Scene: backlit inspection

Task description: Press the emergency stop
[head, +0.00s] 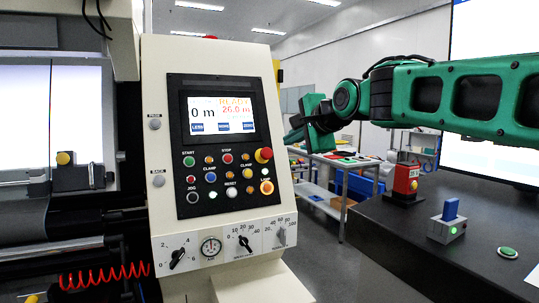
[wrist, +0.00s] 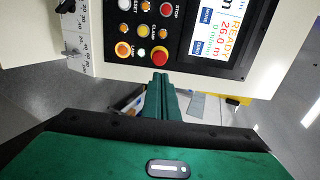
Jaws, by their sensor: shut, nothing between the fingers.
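The emergency stop is a red mushroom button on a yellow collar (head: 264,155), at the right edge of the machine's black control panel. It also shows in the wrist view (wrist: 160,56), just above the fingertips in the picture. My gripper (head: 290,137) reaches in from the right and is beside the panel in the head view. Its green fingers (wrist: 160,76) are closed together and empty in the wrist view, with their tips pointing toward the button. A gap to the button seems to remain in the head view; its depth is hard to judge.
An orange-ringed lamp button (head: 267,188) sits below the stop, with several small buttons to its left under the display (head: 221,113). A dark table (head: 390,238) at right holds a red box (head: 406,180), a grey switch box (head: 446,228) and a green button (head: 508,252).

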